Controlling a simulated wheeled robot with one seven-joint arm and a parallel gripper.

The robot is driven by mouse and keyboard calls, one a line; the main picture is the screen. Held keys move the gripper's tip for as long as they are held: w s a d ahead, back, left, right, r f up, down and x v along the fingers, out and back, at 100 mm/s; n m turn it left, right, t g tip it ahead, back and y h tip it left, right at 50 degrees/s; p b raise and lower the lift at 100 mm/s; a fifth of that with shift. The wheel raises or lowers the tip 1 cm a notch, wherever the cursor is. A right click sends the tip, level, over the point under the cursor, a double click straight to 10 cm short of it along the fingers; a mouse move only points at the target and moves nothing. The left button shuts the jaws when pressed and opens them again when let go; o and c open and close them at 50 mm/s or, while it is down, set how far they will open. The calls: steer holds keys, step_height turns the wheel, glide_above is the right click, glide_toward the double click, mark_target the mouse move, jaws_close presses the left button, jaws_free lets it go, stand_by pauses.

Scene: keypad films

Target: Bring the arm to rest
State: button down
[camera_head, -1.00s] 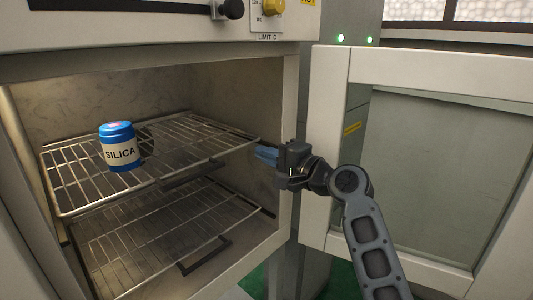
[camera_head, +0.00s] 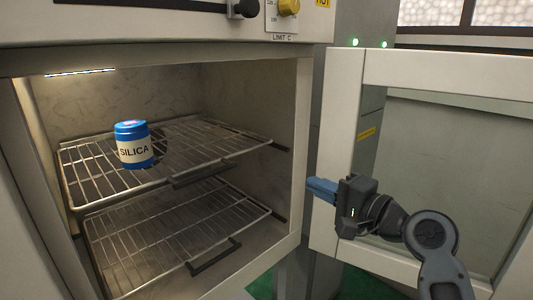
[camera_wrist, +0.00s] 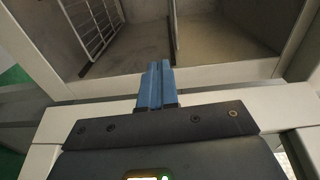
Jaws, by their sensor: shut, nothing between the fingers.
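My gripper (camera_head: 321,189) is at the right of the oven opening, in front of the open door's inner side. Its blue fingers are shut with nothing between them and point left toward the opening. In the wrist view the shut fingers (camera_wrist: 156,84) point at the oven's front frame, with the inside beyond. My arm comes in from the lower right.
A blue jar (camera_head: 133,145) labelled SILICA stands upright on the upper wire rack (camera_head: 90,180). A lower rack (camera_head: 150,243) is empty. The oven door (camera_head: 345,130) stands open at the right. A black knob (camera_head: 245,8) and yellow knob (camera_head: 289,7) are above.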

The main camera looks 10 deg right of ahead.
steer(key=s+d+f+n+h, duration=0.15)
steer(key=s+f+h, duration=0.25)
steer(key=s+f, duration=0.65)
steer(key=s+d+f+h, duration=0.2)
steer(key=s+f+h, duration=0.1)
steer(key=s+f, duration=0.7)
steer(key=s+r+n+h, duration=0.1)
steer(key=s+r+n, duration=0.1)
steer(key=s, duration=0.7)
steer(key=s+r+n, duration=0.3)
steer(key=s+n, duration=0.1)
steer(key=s, duration=0.5)
steer(key=s+r+n+h, duration=0.1)
steer(key=s+r+n, duration=0.1)
steer(key=s, duration=0.8)
steer(key=shift+d+r+n+h, duration=0.3)
steer(key=shift+d+n, duration=0.05)
steer(key=shift+n, duration=0.4)
steer(key=shift+s+a, duration=0.1)
